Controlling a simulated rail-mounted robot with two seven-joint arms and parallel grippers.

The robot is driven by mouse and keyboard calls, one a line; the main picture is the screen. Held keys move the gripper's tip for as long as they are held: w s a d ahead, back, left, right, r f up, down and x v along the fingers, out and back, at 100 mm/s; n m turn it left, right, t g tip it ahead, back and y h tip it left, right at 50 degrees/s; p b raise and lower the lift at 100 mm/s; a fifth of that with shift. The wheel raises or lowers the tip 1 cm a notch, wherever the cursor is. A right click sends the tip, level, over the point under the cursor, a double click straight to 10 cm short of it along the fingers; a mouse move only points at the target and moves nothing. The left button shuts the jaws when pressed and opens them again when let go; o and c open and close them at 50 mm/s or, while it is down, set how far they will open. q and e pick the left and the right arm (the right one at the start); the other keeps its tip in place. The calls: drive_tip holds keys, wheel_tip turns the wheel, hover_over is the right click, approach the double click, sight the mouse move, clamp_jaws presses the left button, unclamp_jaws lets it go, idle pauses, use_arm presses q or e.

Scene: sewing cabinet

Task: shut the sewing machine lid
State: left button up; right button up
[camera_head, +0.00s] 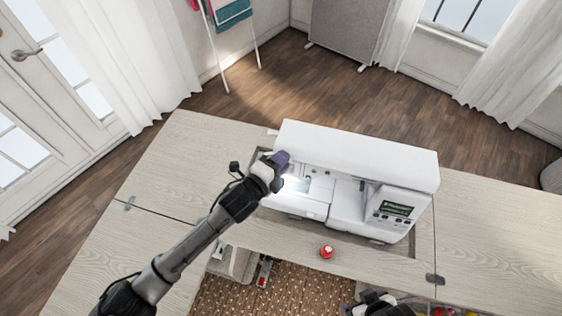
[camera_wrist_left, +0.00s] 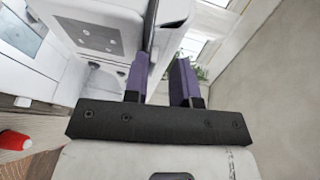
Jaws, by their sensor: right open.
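The white sewing machine (camera_head: 335,200) sits in the cabinet top, its display facing front right. Its long white lid (camera_head: 365,155) lies along the upper back of the machine; how far it is tilted is hard to tell. My left gripper (camera_head: 281,160) is at the lid's left end. In the left wrist view, the purple fingers of my left gripper (camera_wrist_left: 161,72) stand apart, and the white lid (camera_wrist_left: 172,38) shows between and beyond them. Whether both fingers touch it cannot be told. My right gripper (camera_head: 375,304) is at the bottom edge, partly cut off, away from the machine.
A red spool (camera_head: 327,251) stands on the wooden tabletop (camera_head: 490,235) in front of the machine, and shows in the left wrist view (camera_wrist_left: 14,144). The tabletop at the right is clear.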

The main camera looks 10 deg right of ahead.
use_arm(q)
drive_tip(key=shift+o, duration=0.6)
drive_tip(key=shift+s, duration=0.1)
drive_tip(key=v, duration=1.3)
drive_tip(key=shift+s+a+p, duration=0.25)
drive_tip(key=shift+a+p, duration=0.1)
drive_tip(key=shift+p, duration=0.05)
drive_tip(key=shift+f, duration=0.1)
